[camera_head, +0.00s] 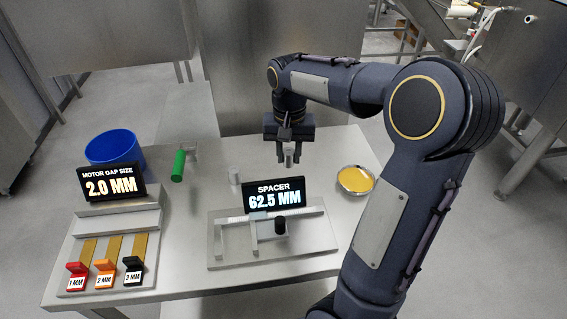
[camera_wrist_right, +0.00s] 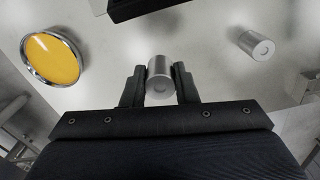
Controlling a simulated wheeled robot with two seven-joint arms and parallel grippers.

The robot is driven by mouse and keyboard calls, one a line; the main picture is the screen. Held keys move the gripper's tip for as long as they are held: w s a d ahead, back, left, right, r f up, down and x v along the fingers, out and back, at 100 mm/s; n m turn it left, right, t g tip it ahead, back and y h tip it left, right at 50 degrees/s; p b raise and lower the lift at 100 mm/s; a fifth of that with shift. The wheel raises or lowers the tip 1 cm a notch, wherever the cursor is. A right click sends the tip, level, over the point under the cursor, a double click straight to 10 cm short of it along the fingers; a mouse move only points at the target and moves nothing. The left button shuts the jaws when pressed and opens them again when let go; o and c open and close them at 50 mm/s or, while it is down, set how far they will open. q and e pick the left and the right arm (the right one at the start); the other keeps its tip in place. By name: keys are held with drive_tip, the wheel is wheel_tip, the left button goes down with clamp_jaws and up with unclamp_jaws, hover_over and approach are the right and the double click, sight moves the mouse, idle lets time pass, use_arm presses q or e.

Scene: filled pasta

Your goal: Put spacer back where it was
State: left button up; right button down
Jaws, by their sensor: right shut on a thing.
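A silver cylindrical spacer (camera_wrist_right: 160,76) is between the fingers of my right gripper (camera_wrist_right: 159,88), which is shut on it. In the head view my right gripper (camera_head: 289,155) points down over the back part of the table, with the metal cylinder at its tips. A second silver cylinder (camera_wrist_right: 257,45) stands on the table beside it; it also shows in the head view (camera_head: 234,175), left of my right gripper. My left gripper is not in view.
A caliper stand (camera_head: 315,240) has a display (camera_head: 273,195) reading 62.5 MM. A dish with yellow contents (camera_head: 356,181) is at the right. A green-handled tool (camera_head: 178,166), a blue bucket (camera_head: 114,147), a motor gap display (camera_head: 111,184) and red, orange and black gauges (camera_head: 105,271) are left.

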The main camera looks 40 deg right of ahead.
sight(285, 155)
drive_tip(key=shift+w+d+f, duration=0.25)
drive_tip(key=shift+w+f, duration=0.75)
drive_tip(key=shift+f, duration=0.2)
drive_tip(key=f, duration=0.3)
drive_tip(key=shift+w+d+f, duration=0.1)
drive_tip(key=shift+w+f, duration=0.05)
drive_tip(key=shift+w, duration=0.2)
drive_tip(key=shift+f, duration=0.3)
drive_tip(key=shift+f, duration=0.1)
drive_tip(key=c, duration=1.1)
unclamp_jaws()
drive_tip(key=shift+c, duration=0.2)
